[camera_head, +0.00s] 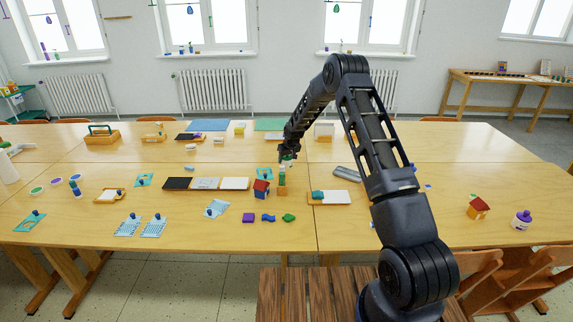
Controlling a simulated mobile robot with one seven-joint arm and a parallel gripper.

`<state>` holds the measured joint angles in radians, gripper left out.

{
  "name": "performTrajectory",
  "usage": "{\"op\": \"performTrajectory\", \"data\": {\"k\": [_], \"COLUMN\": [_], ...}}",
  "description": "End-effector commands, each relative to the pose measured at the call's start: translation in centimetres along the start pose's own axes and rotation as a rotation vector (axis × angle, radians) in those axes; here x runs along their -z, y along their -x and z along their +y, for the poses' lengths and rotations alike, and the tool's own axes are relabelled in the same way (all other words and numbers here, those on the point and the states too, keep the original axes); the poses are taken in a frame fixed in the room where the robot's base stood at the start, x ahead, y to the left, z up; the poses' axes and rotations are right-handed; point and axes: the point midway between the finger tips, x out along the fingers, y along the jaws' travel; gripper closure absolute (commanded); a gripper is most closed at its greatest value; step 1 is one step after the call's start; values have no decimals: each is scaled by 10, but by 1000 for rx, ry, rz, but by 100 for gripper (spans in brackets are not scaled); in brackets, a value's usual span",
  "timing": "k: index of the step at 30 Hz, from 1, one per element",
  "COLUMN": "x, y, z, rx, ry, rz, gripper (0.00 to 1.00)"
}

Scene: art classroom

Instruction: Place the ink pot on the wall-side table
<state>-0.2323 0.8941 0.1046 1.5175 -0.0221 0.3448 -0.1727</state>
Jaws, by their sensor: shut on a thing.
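My gripper (286,160) is over the middle of the large front table (370,235), shut on a small green and whitish thing (282,172). This thing is upright, just above or in a small tan block-like holder (282,190); I cannot tell which. It is too small to tell whether it is the ink pot. A rounded purple and white pot (522,219) stands at the table's right end, away from my gripper. A wooden wall-side table (480,78) stands at the back right against the wall, with small framed things on it.
A white board on a tan tray (337,198) lies to the right. Another house (478,207) stands further right. Wooden chairs (535,267) stand at the front right. Floor shows before the wall-side table.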

Motion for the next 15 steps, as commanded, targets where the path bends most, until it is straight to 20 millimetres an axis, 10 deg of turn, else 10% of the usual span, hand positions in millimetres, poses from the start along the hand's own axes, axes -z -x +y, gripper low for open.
{"op": "performTrajectory", "data": {"k": [15], "x": [-12], "y": [-28], "z": [0], "rx": [0], "ry": [0], "rz": [0], "gripper": [77]}}
